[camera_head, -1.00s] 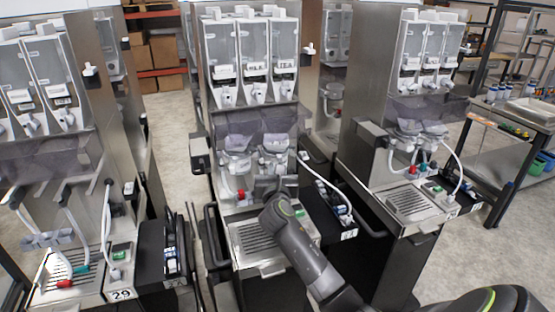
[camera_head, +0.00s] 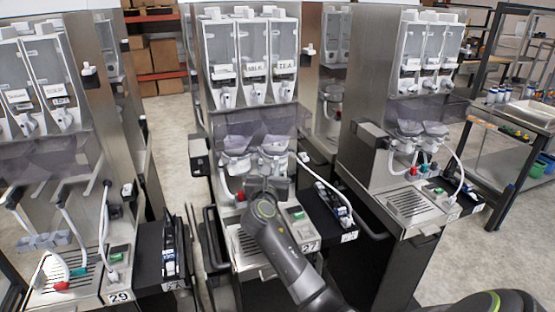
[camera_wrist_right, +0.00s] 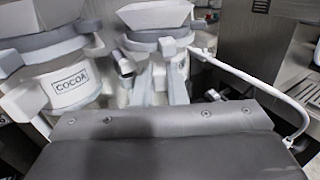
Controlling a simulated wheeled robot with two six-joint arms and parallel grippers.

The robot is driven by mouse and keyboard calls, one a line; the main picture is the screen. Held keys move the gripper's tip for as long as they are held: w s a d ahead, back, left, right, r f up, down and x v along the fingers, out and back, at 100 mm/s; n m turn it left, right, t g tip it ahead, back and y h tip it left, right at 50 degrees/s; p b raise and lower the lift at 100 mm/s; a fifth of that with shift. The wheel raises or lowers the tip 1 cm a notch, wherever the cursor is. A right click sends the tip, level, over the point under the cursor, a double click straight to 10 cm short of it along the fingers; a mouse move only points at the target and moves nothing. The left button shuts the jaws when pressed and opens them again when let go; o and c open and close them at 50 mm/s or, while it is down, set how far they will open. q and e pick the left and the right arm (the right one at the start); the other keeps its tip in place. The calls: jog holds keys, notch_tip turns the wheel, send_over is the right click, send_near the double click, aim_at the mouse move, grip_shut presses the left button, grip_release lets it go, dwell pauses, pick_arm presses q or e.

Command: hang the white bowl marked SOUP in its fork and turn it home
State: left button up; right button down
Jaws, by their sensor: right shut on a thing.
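The middle dispenser, numbered 27, has two white bowls side by side below its smoky cover. The left one (camera_head: 236,160) is marked COCOA in the right wrist view (camera_wrist_right: 70,85). My right gripper (camera_head: 268,176) is just below the right-hand white bowl (camera_head: 273,147) and is shut on it. In the wrist view this bowl (camera_wrist_right: 155,45) is upright, close beside the COCOA bowl. No SOUP mark is readable on it. My left gripper is not in view.
A white hose (camera_wrist_right: 255,80) arches down on the right of the wrist view. A drip tray (camera_head: 245,243) lies below my right arm. A black side box with small items (camera_head: 330,205) stands at right. Similar dispensers flank this one.

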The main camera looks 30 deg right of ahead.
jog(key=shift+w+a+m+g+h+b, duration=0.2)
jog(key=shift+m+g+h+b, duration=0.1)
jog(key=shift+m+g+h, duration=0.15)
jog(key=c, duration=1.5)
grip_release()
jog(key=shift+o, duration=0.7)
jog(key=shift+w+f, duration=0.15)
jog(key=shift+w, duration=0.1)
